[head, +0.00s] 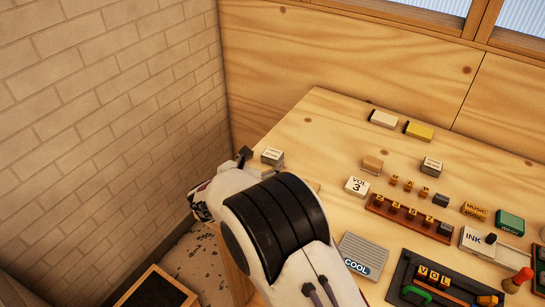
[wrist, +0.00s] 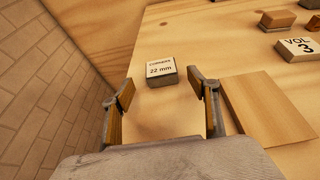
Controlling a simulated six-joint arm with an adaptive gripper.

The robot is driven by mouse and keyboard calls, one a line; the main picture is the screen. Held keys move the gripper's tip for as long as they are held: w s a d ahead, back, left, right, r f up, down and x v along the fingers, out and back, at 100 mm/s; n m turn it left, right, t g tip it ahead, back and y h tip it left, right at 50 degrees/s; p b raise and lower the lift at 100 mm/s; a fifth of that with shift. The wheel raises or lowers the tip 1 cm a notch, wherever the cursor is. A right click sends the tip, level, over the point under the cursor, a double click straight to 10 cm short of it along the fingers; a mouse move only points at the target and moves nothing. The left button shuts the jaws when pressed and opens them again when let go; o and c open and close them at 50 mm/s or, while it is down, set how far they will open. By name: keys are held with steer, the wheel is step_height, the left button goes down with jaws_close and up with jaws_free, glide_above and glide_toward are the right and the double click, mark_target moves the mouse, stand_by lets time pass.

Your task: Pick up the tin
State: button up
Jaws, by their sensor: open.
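A small grey tin (wrist: 161,72) with a white label reading "22 mm" sits upright on the wooden table in the wrist view. In the head view the same tin (head: 272,156) is near the table's left edge, just beyond my arm. My gripper (wrist: 165,97) is open and empty, its two wood-toned finger pads spread apart. The tin lies ahead of the fingertips, roughly centred between them, and is not touched. In the head view my arm hides most of the gripper.
A flat wooden board (wrist: 262,108) lies right of my gripper. A brick wall (head: 110,90) rises on the left.

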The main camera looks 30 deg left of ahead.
mark_target(271, 156)
steer(key=shift+w+f, duration=0.1)
steer(key=shift+w, duration=0.15)
steer(key=shift+x, duration=2.6)
steer(key=shift+d, duration=0.1)
steer(key=c, duration=1.3)
